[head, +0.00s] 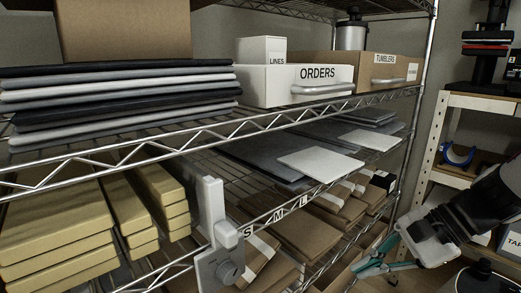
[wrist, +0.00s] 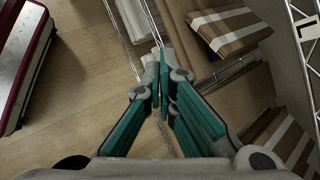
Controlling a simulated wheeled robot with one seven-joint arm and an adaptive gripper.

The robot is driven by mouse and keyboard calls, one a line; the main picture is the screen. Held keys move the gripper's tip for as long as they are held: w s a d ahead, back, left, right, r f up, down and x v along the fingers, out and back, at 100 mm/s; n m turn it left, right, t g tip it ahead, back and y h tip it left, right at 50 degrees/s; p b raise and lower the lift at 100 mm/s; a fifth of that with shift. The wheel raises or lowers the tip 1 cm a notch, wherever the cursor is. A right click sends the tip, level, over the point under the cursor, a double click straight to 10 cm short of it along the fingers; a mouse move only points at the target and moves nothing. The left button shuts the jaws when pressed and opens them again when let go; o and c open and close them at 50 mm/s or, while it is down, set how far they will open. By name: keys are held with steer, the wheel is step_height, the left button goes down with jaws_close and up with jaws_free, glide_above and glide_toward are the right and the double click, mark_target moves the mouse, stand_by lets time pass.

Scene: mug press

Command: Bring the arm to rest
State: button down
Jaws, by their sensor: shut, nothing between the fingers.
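My gripper (head: 366,266) has teal fingers and shows at the lower right of the head view, in front of the wire shelf. My arm comes in from the right edge. In the wrist view the gripper (wrist: 165,58) points up the picture, its fingertips together and nothing visible between them. Wood floor (wrist: 90,70) and the shelf's lower level show behind the fingers. The head view cannot show how far the fingertips are from the shelf edge.
The wire shelf (head: 209,132) holds an ORDERS box (head: 296,84), a TUMBLERS box (head: 377,71) and brown packages (head: 300,232). A grey post device (head: 215,225) stands at its front. A pale rack (head: 432,140) stands at right. The wrist view shows packages (wrist: 228,27) close right of the fingers.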

steer(key=s+r+n+g+h, duration=0.3)
steer(key=s+n+h, duration=0.8)
steer(key=s, duration=1.1)
step_height(320, 180, up, 36)
steer(key=n+t+y+p, duration=0.2)
steer(key=t+p, duration=0.3)
steer(key=p, duration=2.8)
steer(key=shift+r+p, duration=0.2)
steer(key=shift+p, duration=0.15)
